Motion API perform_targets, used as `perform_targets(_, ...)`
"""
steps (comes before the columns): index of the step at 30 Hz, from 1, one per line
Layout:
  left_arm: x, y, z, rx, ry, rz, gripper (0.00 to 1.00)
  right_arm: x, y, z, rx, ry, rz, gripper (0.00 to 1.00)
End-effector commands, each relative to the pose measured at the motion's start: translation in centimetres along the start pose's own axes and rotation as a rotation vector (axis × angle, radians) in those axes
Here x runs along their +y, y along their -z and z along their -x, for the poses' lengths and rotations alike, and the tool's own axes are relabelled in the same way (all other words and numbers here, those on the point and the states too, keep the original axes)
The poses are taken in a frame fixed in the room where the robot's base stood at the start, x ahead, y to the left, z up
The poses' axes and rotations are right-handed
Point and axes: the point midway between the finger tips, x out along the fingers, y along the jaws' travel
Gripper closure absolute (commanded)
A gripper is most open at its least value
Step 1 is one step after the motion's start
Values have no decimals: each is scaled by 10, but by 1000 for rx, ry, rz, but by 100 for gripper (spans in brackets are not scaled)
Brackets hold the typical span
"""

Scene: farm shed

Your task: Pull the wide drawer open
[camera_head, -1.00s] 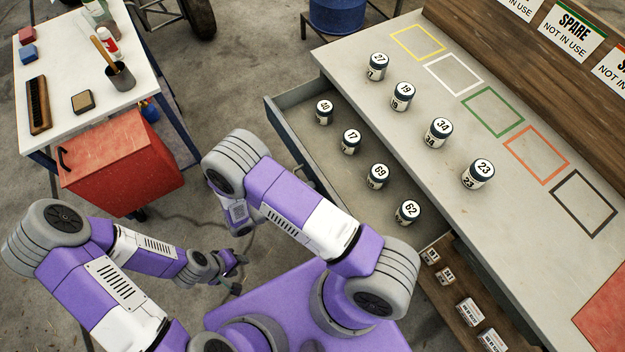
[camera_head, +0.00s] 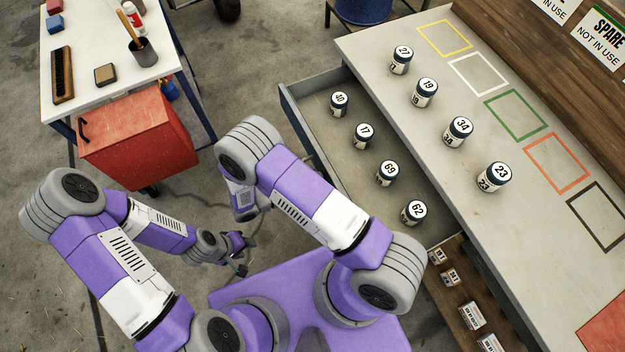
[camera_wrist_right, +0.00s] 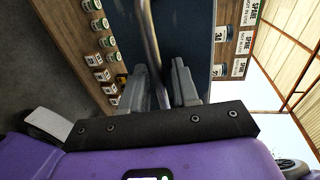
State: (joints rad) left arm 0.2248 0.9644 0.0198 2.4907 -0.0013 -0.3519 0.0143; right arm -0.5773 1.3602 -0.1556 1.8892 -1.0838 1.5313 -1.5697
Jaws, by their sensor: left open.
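The wide drawer (camera_head: 290,98) of the grey bench stands open, pulled out towards me. It holds numbered jars: 40 (camera_head: 339,103), 17 (camera_head: 362,137), 69 (camera_head: 387,174) and 62 (camera_head: 413,213). In the right wrist view, the drawer's metal bar handle (camera_wrist_right: 151,40) runs between the fingers of my right gripper (camera_wrist_right: 160,92), which are close together around it. Its blue front (camera_wrist_right: 185,30) lies just beyond. In the head view my right gripper is hidden behind its own arm. My left gripper (camera_head: 240,252) is open and empty, low and apart from the drawer.
The bench top (camera_head: 470,210) carries more numbered jars and coloured outlines. A wooden tray (camera_head: 455,310) with small boxes lies below the drawer's near end. A white table (camera_head: 95,95) and a red cabinet (camera_head: 140,140) stand at left.

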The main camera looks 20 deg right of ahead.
Motion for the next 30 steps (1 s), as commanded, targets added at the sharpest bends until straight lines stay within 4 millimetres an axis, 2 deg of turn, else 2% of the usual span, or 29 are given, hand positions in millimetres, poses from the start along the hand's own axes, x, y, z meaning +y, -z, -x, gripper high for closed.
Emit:
perform_targets(15, 2, 0, 6, 0, 0, 0, 57, 0, 0, 70, -2, -1, 0, 70)
perform_targets(26, 2, 0, 6, 0, 0, 0, 57, 0, 0, 75, 0, 0, 1, 71)
perform_targets(30, 2, 0, 6, 0, 0, 0, 57, 6, 6, 68, 37, -37, -19, 71)
